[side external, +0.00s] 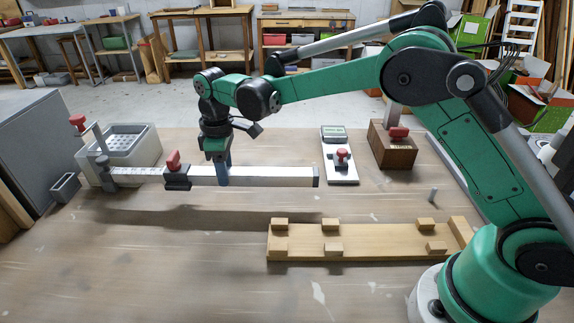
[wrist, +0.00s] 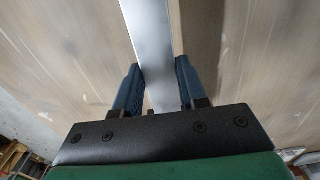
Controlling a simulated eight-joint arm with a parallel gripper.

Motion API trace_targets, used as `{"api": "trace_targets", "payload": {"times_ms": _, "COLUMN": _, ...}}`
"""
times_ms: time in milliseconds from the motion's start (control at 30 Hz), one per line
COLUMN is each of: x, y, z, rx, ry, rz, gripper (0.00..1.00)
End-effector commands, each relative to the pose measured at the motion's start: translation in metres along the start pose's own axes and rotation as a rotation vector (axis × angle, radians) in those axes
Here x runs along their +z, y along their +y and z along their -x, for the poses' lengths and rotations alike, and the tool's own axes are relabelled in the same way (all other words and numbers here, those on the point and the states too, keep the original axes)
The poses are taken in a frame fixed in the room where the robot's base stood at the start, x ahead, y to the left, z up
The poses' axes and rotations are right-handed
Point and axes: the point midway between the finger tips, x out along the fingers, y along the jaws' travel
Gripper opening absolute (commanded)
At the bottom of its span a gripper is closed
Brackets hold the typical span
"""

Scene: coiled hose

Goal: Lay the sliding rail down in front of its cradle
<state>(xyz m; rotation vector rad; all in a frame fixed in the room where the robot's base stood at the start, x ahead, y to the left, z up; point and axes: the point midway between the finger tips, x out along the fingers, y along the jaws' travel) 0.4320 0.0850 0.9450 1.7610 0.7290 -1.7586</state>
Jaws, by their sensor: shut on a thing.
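The sliding rail is a long silver bar (side external: 270,177) with a dark end cap at its right and a black slider block with a red knob (side external: 174,170). A thinner pale scaled strip (side external: 138,174) runs left from it to a grey end piece. My gripper (side external: 222,178) points down, shut across the bar right of the slider. The bar is level, with a shadow on the table below it. In the wrist view the bar (wrist: 152,40) passes between the two blue fingers of my gripper (wrist: 157,88). The cradle (side external: 375,240), a wooden board with several small blocks, lies empty at the front right.
A white perforated bin (side external: 130,145) and a small grey tray (side external: 64,187) stand at the left. A white plate with a red knob (side external: 342,163) and a brown wooden block (side external: 392,148) are behind right. A small peg (side external: 432,194) stands behind the cradle. The front-left table is clear.

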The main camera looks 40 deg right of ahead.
Motion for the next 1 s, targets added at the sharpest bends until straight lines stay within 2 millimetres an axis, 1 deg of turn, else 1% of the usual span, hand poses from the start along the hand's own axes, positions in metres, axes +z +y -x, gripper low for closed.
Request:
{"api": "trace_targets", "payload": {"times_ms": 33, "x": 0.000, "y": 0.000, "z": -0.005, "rx": 0.000, "ry": 0.001, "rz": 0.000, "gripper": 0.00}}
{"api": "trace_targets", "payload": {"times_ms": 167, "x": 0.000, "y": 0.000, "z": -0.015, "rx": 0.000, "ry": 0.001, "rz": 0.000, "gripper": 0.00}}
{"api": "trace_targets", "payload": {"times_ms": 300, "x": 0.000, "y": 0.000, "z": -0.036, "rx": 0.000, "ry": 0.001, "rz": 0.000, "gripper": 0.00}}
{"api": "trace_targets", "payload": {"times_ms": 400, "x": 0.000, "y": 0.000, "z": -0.046, "rx": 0.000, "ry": 0.001, "rz": 0.000, "gripper": 0.00}}
{"api": "trace_targets", "payload": {"times_ms": 800, "x": 0.000, "y": 0.000, "z": -0.051, "rx": 0.000, "ry": 0.001, "rz": 0.000, "gripper": 0.00}}
{"api": "trace_targets", "payload": {"times_ms": 833, "x": 0.000, "y": 0.000, "z": -0.052, "rx": 0.000, "ry": 0.001, "rz": 0.000, "gripper": 0.39}}
{"api": "trace_targets", "payload": {"times_ms": 933, "x": 0.000, "y": 0.000, "z": -0.051, "rx": 0.000, "ry": 0.000, "rz": 0.000, "gripper": 0.68}}
{"api": "trace_targets", "payload": {"times_ms": 1000, "x": 0.000, "y": 0.000, "z": -0.051, "rx": 0.000, "ry": 0.000, "rz": 0.000, "gripper": 0.68}}
